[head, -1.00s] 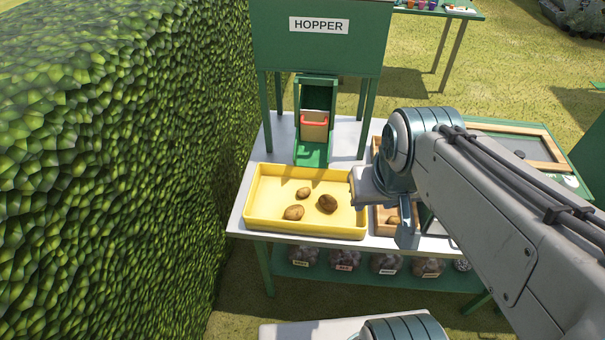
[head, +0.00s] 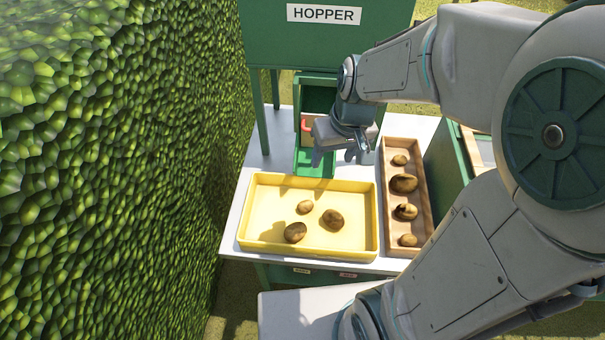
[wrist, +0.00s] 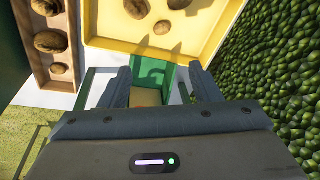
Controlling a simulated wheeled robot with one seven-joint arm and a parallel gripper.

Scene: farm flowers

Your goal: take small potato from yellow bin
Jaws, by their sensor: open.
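The yellow bin (head: 262,247) stands on the table with three brown potatoes in it. The small potato (head: 305,208) lies nearest the hopper side; it also shows in the wrist view (wrist: 162,27). A larger potato (head: 295,232) lies toward the front, and another (head: 333,220) to its right. My gripper (head: 340,157) is open and empty, above the area between the bin's back edge and the hopper chute. In the wrist view, its two fingers (wrist: 160,88) are apart, with the chute between them and the bin beyond. The gripper is clear of the potatoes.
A wooden tray (head: 422,226) with several potatoes stands right of the bin. The green hopper (head: 270,45) with its chute (head: 313,168) rises behind. A tall hedge (head: 110,170) runs along the left. White table shows around the bin.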

